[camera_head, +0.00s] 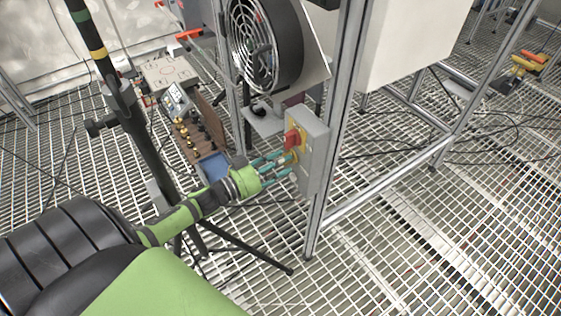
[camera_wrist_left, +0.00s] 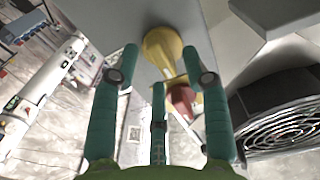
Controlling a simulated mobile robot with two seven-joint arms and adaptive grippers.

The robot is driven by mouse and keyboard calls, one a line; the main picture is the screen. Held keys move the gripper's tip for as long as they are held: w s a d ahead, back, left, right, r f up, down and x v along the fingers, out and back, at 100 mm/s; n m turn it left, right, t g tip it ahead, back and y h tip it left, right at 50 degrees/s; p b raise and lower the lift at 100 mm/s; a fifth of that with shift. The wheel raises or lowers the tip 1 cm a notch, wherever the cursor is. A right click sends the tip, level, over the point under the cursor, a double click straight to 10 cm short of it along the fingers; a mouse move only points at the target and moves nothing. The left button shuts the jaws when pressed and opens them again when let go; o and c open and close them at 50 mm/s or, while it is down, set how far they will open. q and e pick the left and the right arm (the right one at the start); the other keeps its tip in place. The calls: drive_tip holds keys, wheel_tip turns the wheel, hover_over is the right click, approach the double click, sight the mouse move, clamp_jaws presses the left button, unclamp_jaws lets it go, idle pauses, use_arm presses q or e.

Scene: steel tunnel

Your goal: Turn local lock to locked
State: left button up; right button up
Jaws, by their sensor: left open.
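A grey control box (camera_head: 312,150) is fixed to an upright metal post. It carries a red rotary handle (camera_head: 292,139) on a yellow plate, with a smaller yellow knob below it, partly behind my fingers. In the left wrist view the yellow knob (camera_wrist_left: 164,50) is just beyond the fingertips and the red handle (camera_wrist_left: 182,100) is to its lower right. I cannot read any lock marking or position. My left gripper (camera_head: 281,166) reaches the box front from the left. Its teal fingers are spread open (camera_wrist_left: 160,68) around the line to the yellow knob; contact cannot be told.
A blue tray (camera_head: 213,167) and a board with small parts lie behind. The grated floor (camera_head: 400,260) at right is open.

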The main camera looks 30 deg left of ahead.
use_arm(q)
drive_tip(key=shift+w, duration=0.2)
clamp_jaws()
drive_tip(key=shift+m, duration=0.3)
use_arm(e)
drive_tip(key=shift+s+a, duration=0.1)
use_arm(q)
drive_tip(key=shift+f+m+b, duration=0.15)
drive_tip(key=shift+m+b, duration=0.2)
drive_tip(key=shift+m, duration=2.6)
drive_tip(key=shift+f+m+b, duration=0.15)
drive_tip(key=shift+m+b, duration=0.15)
drive_tip(key=shift+m, duration=2.6)
drive_tip(key=shift+f+m+b, duration=0.15)
drive_tip(key=shift+m+b, duration=0.2)
drive_tip(key=shift+m, duration=2.6)
use_arm(e)
drive_tip(key=shift+t, duration=0.5)
drive_tip(key=shift+w+f, duration=0.25)
drive_tip(key=shift+w, duration=0.45)
drive_tip(key=shift+w+f, duration=0.2)
drive_tip(key=shift+w, duration=0.5)
drive_tip(key=shift+w+f, duration=0.25)
drive_tip(key=shift+w, duration=0.45)
